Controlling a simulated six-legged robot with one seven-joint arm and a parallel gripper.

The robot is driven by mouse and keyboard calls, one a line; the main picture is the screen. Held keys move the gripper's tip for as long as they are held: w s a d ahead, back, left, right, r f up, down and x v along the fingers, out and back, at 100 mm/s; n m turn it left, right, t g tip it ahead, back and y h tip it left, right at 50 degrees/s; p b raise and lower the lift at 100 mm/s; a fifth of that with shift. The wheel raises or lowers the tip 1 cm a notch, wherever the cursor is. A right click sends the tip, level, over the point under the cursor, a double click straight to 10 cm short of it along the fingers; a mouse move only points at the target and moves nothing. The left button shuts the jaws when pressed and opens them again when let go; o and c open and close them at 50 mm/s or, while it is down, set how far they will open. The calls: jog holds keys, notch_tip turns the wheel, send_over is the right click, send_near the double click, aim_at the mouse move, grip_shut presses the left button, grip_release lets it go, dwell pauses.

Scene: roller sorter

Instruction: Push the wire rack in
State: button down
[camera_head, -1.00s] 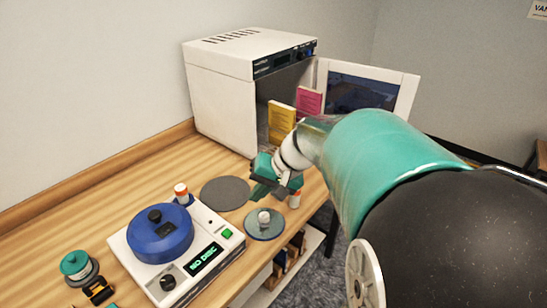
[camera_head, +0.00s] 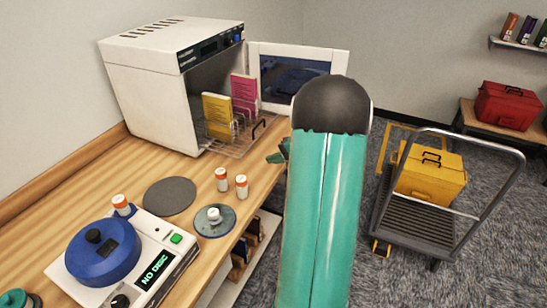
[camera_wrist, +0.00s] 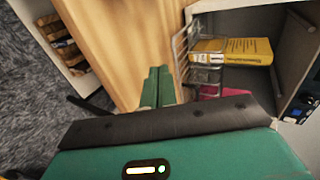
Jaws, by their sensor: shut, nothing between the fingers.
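The wire rack (camera_head: 233,148) sticks part way out of the open front of the white cabinet (camera_head: 152,95). It holds a yellow book-like packet (camera_head: 217,117) and a pink one (camera_head: 244,94), both upright. In the wrist view the rack's wire end (camera_wrist: 181,52) stands to the right of my gripper (camera_wrist: 158,74), with the yellow packet beyond it. My gripper is shut and empty, just off the rack's outer end, apart from it. In the head view my arm hides most of the gripper; only a teal part shows.
The cabinet door (camera_head: 297,75) stands open behind the rack. A cart (camera_head: 430,208) with a yellow case stands on the floor at right.

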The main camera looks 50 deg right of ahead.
aim_at(202, 145)
jog(key=x, duration=0.7)
jog(key=shift+w+a+r, duration=0.1)
jog(key=shift+w+a, duration=0.1)
jog(key=shift+w, duration=0.4)
jog(key=shift+w+a, duration=0.2)
jog(key=shift+w, duration=0.45)
jog(key=shift+w+a, duration=0.1)
jog(key=shift+w, duration=0.45)
jog(key=shift+w, duration=0.2)
jog(key=w+a, duration=0.1)
jog(key=w, duration=0.5)
jog(key=w+a, duration=0.2)
jog(key=w, duration=0.4)
jog(key=w+a, duration=0.2)
jog(key=w, duration=0.4)
jog(key=shift+w+a, duration=0.1)
jog(key=shift+a, duration=0.1)
jog(key=shift+w+a+r, duration=0.1)
jog(key=shift+w, duration=0.15)
jog(key=shift+w+a, duration=0.1)
